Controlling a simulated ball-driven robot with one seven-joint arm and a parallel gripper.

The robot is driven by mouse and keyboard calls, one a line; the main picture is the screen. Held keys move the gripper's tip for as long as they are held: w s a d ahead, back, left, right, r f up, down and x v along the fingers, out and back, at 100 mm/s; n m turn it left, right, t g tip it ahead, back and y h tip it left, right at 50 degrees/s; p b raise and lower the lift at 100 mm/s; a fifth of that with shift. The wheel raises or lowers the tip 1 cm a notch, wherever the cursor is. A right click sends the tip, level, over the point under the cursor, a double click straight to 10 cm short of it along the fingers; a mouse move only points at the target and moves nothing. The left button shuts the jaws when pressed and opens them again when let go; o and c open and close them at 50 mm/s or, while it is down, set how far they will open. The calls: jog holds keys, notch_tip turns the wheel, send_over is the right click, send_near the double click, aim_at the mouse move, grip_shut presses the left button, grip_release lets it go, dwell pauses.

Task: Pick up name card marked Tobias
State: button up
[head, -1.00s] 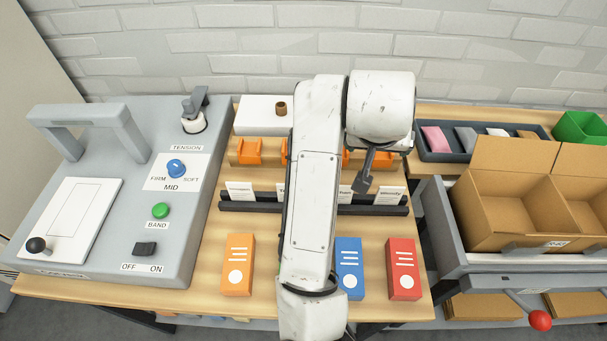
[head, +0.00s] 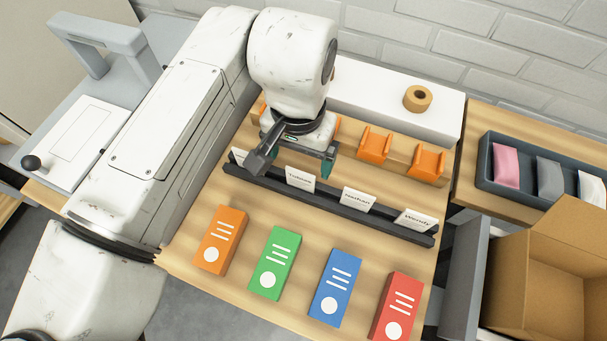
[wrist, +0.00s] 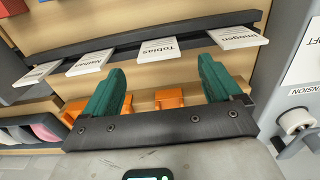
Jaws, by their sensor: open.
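The white name card marked Tobias (head: 300,178) stands tilted in the black card rack (head: 262,183), with another card on each side. In the wrist view the Tobias card (wrist: 157,49) shows beyond my fingertips, roughly midway across the gap between them. My gripper (head: 298,152) is open, with green fingers, over the rear side of the rack near this card. In the wrist view my gripper (wrist: 161,66) has nothing between its fingers. The fingers look apart from the card.
Neighbouring cards are Imogen (wrist: 237,38), one that looks like Nathan (head: 357,200), and Wendy (head: 415,220). Orange holders (head: 375,145) stand behind the rack. Orange, green (head: 275,263), blue and red boxes lie in front. A tape roll (head: 417,98) sits on a white box.

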aim_at(300, 172)
jog(key=shift+s+f+p, duration=0.1)
jog(key=shift+f+p, duration=0.2)
jog(key=shift+f, duration=3.2)
jog(key=c, duration=1.1)
